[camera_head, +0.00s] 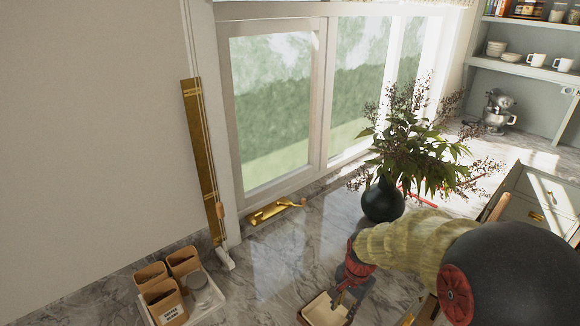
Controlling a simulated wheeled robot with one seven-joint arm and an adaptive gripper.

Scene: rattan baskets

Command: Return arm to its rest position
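My arm comes in from the lower right, with a dark rounded link, a red joint disc and a pale yellow sleeve. It bends down over the marble counter (275,265). My gripper (343,294), dark with red parts, is at its end near the bottom middle, pointing down. A cream, open-looking piece with a dark rim (326,311) is just below and left of it. I cannot tell whether the gripper touches this piece. The fingers are small and partly hidden, so their opening does not show.
A dark vase (383,201) with leafy branches stands behind my arm by the window. A white tray (208,310) with brown containers and a jar is at lower left. A brass item (268,213) lies at the sill. A stand mixer (497,111) is far right. Counter left of my gripper is clear.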

